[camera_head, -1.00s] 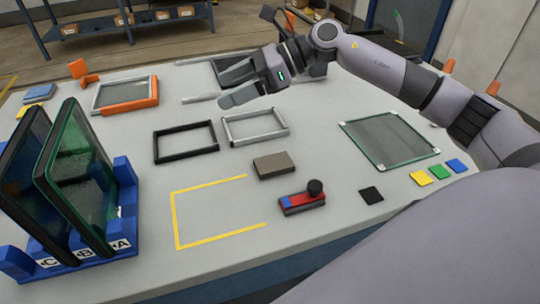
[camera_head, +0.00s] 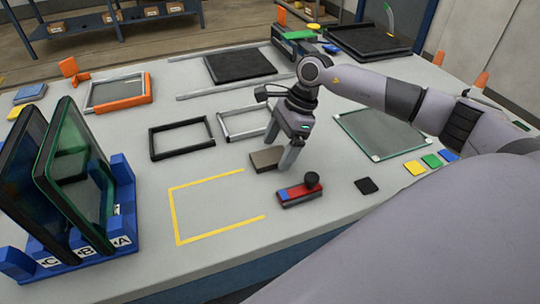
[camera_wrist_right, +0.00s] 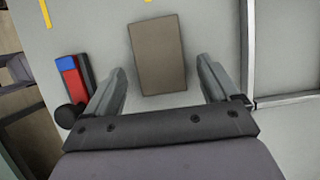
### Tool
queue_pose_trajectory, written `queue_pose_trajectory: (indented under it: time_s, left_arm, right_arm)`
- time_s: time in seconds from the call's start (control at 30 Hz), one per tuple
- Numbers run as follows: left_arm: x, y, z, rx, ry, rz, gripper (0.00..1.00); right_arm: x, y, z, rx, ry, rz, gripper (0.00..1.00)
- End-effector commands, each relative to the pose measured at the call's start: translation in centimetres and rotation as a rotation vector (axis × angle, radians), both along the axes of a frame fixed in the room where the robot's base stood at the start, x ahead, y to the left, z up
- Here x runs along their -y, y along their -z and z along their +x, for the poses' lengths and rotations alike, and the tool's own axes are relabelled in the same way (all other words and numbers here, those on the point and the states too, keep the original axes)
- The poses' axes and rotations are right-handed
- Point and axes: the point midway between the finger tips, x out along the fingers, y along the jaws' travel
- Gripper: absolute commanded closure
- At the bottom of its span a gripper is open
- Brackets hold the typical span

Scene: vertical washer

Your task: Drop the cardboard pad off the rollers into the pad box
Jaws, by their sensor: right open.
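My right gripper (camera_head: 280,146) points down, open, over a flat grey-brown block (camera_head: 265,159) on the table. In the right wrist view, the block (camera_wrist_right: 158,55) lies ahead, between the lines of the open fingers (camera_wrist_right: 160,82), with a gap on each side. I cannot tell whether this block is the cardboard pad; no box is clearly marked as the pad box. A dark panel (camera_head: 240,66) lies at the back between two pale rails (camera_head: 205,91); I cannot tell whether these are the rollers. My left gripper is not in view.
A red-and-blue device with a black knob (camera_head: 301,192) is close in front of the block. A black frame (camera_head: 182,154) and silver frame (camera_head: 240,136) lie left. A glass pane (camera_head: 383,133) lies right. A blue rack (camera_head: 122,222) holds upright panes. The yellow-outlined area (camera_head: 215,205) is clear.

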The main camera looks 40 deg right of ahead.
Motion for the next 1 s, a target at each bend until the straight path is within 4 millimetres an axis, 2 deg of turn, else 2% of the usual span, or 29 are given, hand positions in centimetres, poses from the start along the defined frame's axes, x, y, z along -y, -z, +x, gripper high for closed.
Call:
queue_pose_trajectory:
  time_s: [0.1, 0.3, 0.33, 0.5, 0.57, 0.6, 0.87, 1.0]
  left_arm:
    - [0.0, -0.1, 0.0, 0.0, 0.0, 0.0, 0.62]
    - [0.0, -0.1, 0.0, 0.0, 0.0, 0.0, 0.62]
    - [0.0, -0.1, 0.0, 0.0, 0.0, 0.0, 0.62]
    - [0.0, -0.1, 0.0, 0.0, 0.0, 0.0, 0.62]
    - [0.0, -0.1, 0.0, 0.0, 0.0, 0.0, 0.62]
    - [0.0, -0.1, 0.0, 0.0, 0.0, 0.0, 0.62]
    - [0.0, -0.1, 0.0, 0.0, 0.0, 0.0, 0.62]
    - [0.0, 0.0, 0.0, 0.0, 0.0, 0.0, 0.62]
  right_arm:
    - [-0.3, 0.8, 0.1, 0.001, 0.0, 0.001, 0.12]
    - [-0.4, 0.9, 0.1, 0.002, 0.001, 0.001, 0.12]
    - [-0.4, 0.9, 0.1, 0.002, 0.001, 0.001, 0.15]
    - [-0.4, 0.9, 0.1, 0.002, 0.001, 0.001, 0.7]
    - [-0.4, 0.9, 0.1, 0.002, 0.001, 0.001, 0.71]
    - [-0.4, 0.9, 0.1, 0.002, 0.001, 0.001, 0.76]
    - [-0.4, 0.6, 0.1, 0.003, 0.001, 0.001, 0.76]
    - [-0.4, -0.3, 0.2, 0.004, 0.0, 0.001, 0.76]
